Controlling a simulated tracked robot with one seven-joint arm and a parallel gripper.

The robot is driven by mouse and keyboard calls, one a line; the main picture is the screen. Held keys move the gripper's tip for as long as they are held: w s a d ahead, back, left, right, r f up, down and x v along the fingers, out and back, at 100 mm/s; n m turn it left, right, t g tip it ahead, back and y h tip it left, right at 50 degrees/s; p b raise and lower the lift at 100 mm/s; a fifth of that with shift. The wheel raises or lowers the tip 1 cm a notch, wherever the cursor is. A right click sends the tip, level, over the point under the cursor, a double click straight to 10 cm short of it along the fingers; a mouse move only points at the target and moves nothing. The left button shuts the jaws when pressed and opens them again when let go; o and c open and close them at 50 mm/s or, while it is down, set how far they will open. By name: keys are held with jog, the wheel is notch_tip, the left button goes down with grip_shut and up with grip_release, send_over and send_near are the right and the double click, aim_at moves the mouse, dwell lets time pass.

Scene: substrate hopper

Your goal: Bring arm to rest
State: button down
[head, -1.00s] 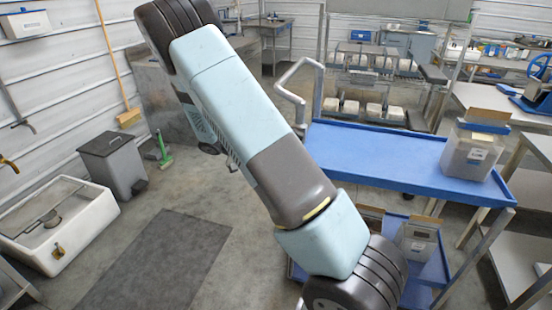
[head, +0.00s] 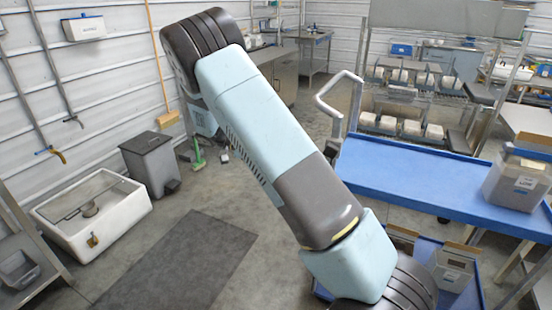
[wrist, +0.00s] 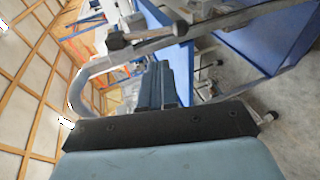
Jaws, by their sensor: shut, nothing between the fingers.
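My arm crosses the middle of the head view, bent from the upper left down to the lower right. My gripper is outside the head view. In the wrist view, my gripper (wrist: 164,84) shows as dark blue-grey fingers close together beyond a black plate. The fingers are shut with nothing between them. A grey curved tube and bar (wrist: 80,88) appear beyond the gripper in the wrist view; I cannot tell how far they are from the fingers.
A blue cart (head: 420,180) with a grey handle stands right of my arm, carrying a labelled bin (head: 517,178). A white sink (head: 92,212), grey waste bin (head: 151,162) and dark floor mat (head: 180,262) lie left. Racks stand behind.

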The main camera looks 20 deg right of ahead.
jog(key=shift+r, duration=0.1)
dwell(0.3)
jog(key=s+d+r+n+t+y, duration=0.2)
jog(key=s+d+r+y, duration=0.1)
jog(key=s+r+y, duration=0.3)
jog(key=s+d+r+n+t+y, duration=0.1)
jog(key=s+d+r+t+y, duration=0.15)
jog(key=s+r, duration=0.55)
jog(key=s+r+n+t+y, duration=0.1)
jog(key=s+r+t+y, duration=0.1)
jog(key=s, duration=0.7)
jog(key=s+a+r+n+t+y, duration=0.1)
jog(key=s+r+n+t+y, duration=0.1)
jog(key=s+r+t, duration=0.3)
jog(key=shift+s+r+n+t, duration=0.25)
jog(key=shift+s+t, duration=0.3)
jog(key=shift+s, duration=1.45)
